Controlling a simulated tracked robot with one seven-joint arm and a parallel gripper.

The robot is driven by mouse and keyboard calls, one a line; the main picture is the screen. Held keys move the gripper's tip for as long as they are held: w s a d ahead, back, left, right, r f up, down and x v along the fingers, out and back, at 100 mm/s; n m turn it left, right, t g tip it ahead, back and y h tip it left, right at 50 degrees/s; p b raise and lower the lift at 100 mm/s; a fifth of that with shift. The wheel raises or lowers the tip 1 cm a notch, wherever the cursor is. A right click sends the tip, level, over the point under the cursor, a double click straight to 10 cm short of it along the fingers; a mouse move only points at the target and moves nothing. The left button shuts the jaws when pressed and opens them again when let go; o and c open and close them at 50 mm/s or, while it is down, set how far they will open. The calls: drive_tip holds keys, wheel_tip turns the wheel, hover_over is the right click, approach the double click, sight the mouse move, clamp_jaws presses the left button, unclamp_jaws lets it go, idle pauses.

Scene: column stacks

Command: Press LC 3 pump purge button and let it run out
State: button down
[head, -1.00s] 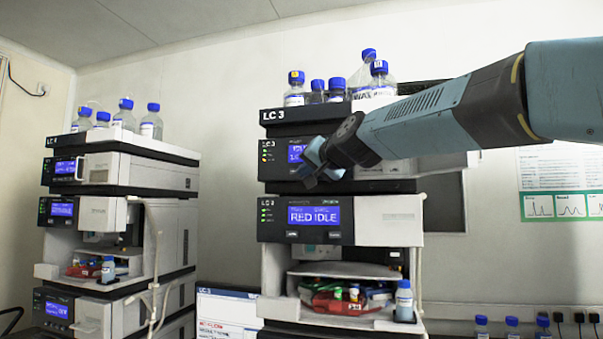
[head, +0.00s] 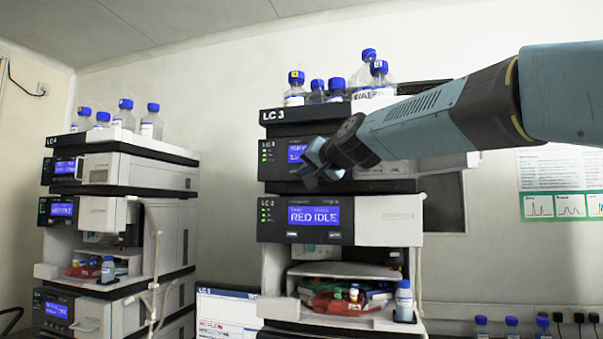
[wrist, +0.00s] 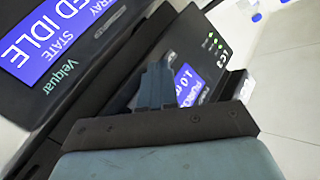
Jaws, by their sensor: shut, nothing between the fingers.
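The LC 3 pump (head: 280,165) is the upper module of the right-hand stack, under the black "LC 3" top tray. Its blue screen (head: 297,152) is partly covered by my gripper (head: 308,172). In the wrist view the pump screen (wrist: 188,80) reads "1.0" and what looks like "PURG", and green lights (wrist: 213,40) show beside it. My gripper (wrist: 158,78) is shut and empty, in front of the pump's panel at the screen's lower right. The purge button is hidden behind it. I cannot tell whether the fingertips touch the panel.
Below sits a module whose screen (head: 313,215) reads "RED IDLE", with an open vial bay under it. Blue-capped bottles (head: 294,88) stand on top. A second stack (head: 120,165) stands at the left, with free room between the stacks.

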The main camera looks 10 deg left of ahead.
drive_tip(key=shift+s, duration=0.8)
drive_tip(key=shift+s+a, duration=0.1)
drive_tip(key=s, duration=0.4)
drive_tip(key=shift+s+a, duration=0.15)
drive_tip(key=shift+s, duration=0.25)
idle(0.6)
